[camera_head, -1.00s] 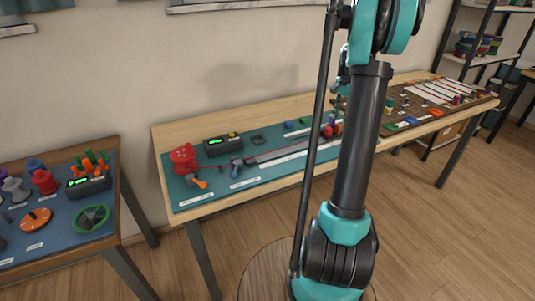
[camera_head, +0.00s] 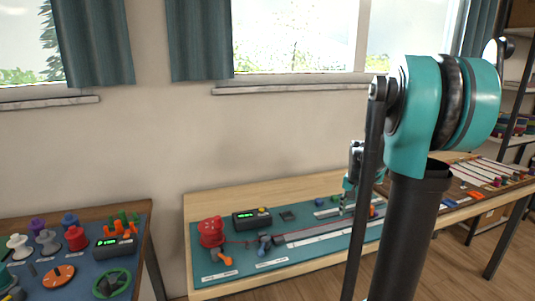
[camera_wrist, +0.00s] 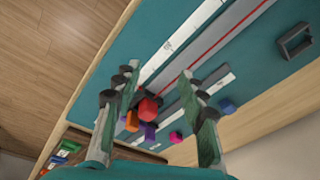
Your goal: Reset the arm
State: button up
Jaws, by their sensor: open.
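My gripper (camera_wrist: 156,90) is open and empty in the wrist view, its two fingers apart above the teal work mat (camera_wrist: 112,62). Between and below the fingers lie small coloured pieces: a red one (camera_wrist: 148,108), a purple one (camera_wrist: 150,132) and an orange one (camera_wrist: 132,121). A red cord (camera_wrist: 222,42) runs along a grey rail. In the head view my arm stands at the right and hides part of the table; the gripper's fingers are small there.
In the head view a red spool (camera_head: 211,232) and a dark box with a green display (camera_head: 252,219) stand on the middle table. A left table holds several spools and a green wheel (camera_head: 111,284). A brown board (camera_head: 470,184) lies to the right. Windows are behind.

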jog(key=s+a+f+n, duration=0.3)
jog(key=s+a, duration=0.1)
jog(key=s, duration=0.3)
jog(key=s+a+f+n+t, duration=0.1)
jog(key=s+a+f+n, duration=0.1)
jog(key=s, duration=0.5)
jog(key=s+a+f+n+t, duration=0.1)
jog(key=s+a+f+n, duration=0.2)
jog(key=s+a, duration=0.2)
jog(key=shift+s+a+f+n, duration=0.3)
jog(key=shift+s+a, duration=0.05)
jog(key=shift+s, duration=0.6)
